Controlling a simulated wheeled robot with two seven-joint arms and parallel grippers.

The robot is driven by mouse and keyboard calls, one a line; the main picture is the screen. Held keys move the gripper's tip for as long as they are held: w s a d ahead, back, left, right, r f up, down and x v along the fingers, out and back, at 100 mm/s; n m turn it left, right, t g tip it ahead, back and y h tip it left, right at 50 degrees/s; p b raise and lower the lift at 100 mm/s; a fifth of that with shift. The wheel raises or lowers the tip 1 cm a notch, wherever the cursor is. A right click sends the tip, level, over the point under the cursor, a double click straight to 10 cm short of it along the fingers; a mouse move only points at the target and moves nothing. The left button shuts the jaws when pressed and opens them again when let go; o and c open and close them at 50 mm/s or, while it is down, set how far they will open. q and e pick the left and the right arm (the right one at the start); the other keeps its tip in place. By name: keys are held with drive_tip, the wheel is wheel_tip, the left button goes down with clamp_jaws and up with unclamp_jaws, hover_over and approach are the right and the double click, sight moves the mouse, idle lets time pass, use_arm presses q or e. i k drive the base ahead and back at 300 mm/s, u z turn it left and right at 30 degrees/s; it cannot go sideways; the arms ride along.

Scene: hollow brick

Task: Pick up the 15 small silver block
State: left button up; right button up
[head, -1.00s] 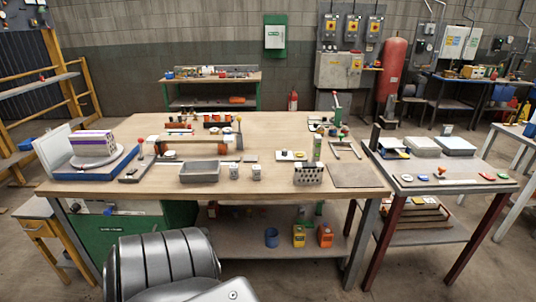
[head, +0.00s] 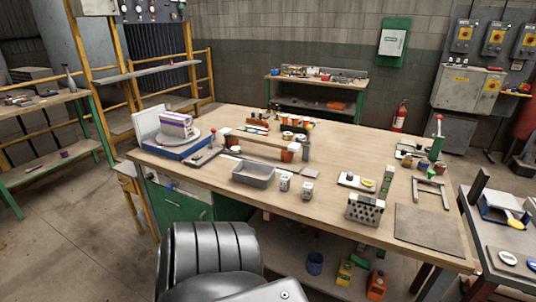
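A grey metallic block with dark holes in its face (head: 365,209) stands near the front edge of the wooden workbench (head: 315,218), right of centre. Two small pale pieces, one (head: 285,183) and another (head: 307,190), stand on the bench left of it, beside a grey open tray (head: 254,174). They are too small to read any marking, and I cannot tell which item is the small silver block. Neither of my grippers is in view; only a dark ribbed part and a grey part of my own body show at the bottom.
A flat dark plate (head: 428,231) lies at the bench's right end, with a grey frame (head: 431,192) behind it. A blue turntable base with a purple-and-white box (head: 177,125) stands at the left end. Shelving and another table (head: 40,103) are at far left. Floor at lower left is clear.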

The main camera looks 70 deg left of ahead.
sight(285, 180)
drive_tip(key=u, duration=0.7)
drive_tip(key=i, duration=0.65)
drive_tip(key=u, duration=0.7)
